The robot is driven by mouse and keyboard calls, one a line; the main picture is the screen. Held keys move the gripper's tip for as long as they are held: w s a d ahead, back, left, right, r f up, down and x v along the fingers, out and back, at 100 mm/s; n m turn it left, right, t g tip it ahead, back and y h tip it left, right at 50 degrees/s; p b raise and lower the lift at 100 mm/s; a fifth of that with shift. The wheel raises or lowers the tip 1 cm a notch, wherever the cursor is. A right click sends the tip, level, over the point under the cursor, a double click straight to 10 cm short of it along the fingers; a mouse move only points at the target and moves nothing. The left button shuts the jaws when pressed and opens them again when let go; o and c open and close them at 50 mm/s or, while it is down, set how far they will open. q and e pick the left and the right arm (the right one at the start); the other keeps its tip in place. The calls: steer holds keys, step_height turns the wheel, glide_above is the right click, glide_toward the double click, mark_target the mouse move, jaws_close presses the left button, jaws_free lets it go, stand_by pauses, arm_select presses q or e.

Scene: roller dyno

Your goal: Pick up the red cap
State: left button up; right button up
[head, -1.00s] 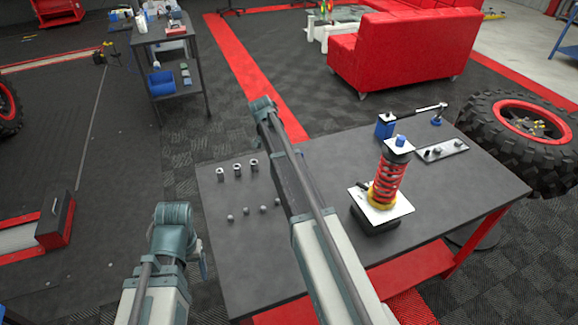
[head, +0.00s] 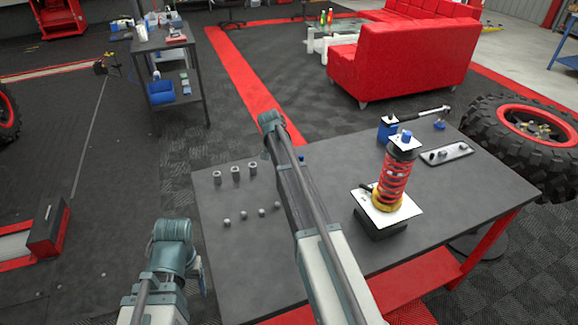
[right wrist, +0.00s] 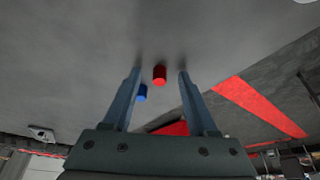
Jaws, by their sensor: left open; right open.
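The red cap (right wrist: 160,75) sits on the dark table between the two fingers of my right gripper (right wrist: 160,72) in the right wrist view. Those fingers are apart and do not touch it. A blue cap (right wrist: 142,92) is close by, next to the left finger in that view. In the head view the red cap does not show; my right arm crosses the table there and hides part of it. A blue cap (head: 301,157) peeks out beside that arm. My left gripper (head: 203,277) is at the lower left, off the table's left edge, mostly hidden behind its arm.
The table (head: 240,270) carries a red spring shock absorber (head: 393,183), several small nuts (head: 236,173) and balls (head: 244,213), and a plate of parts (head: 446,153). The table's front left is clear.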

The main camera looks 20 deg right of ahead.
jaws_close()
steer(key=shift+r, duration=0.1)
stand_by(0.3)
steer(key=shift+r+p, duration=0.8)
steer(key=shift+p, duration=0.1)
step_height(320, 180, up, 2)
steer(key=shift+r+p, duration=0.1)
steer(key=shift+p, duration=1)
steer(key=s+d, duration=0.2)
steer(key=s, duration=0.2)
steer(key=s+d, duration=0.3)
steer(key=s, duration=0.2)
steer(key=s+d+r+p, duration=0.1)
steer(key=s+d, duration=0.1)
steer(key=s, duration=0.3)
steer(key=shift+s+d, duration=0.15)
steer(key=shift+r+p, duration=1.6)
steer(key=shift+r, duration=0.05)
steer(key=shift+r+p, duration=2.15)
steer(key=shift+p, duration=0.05)
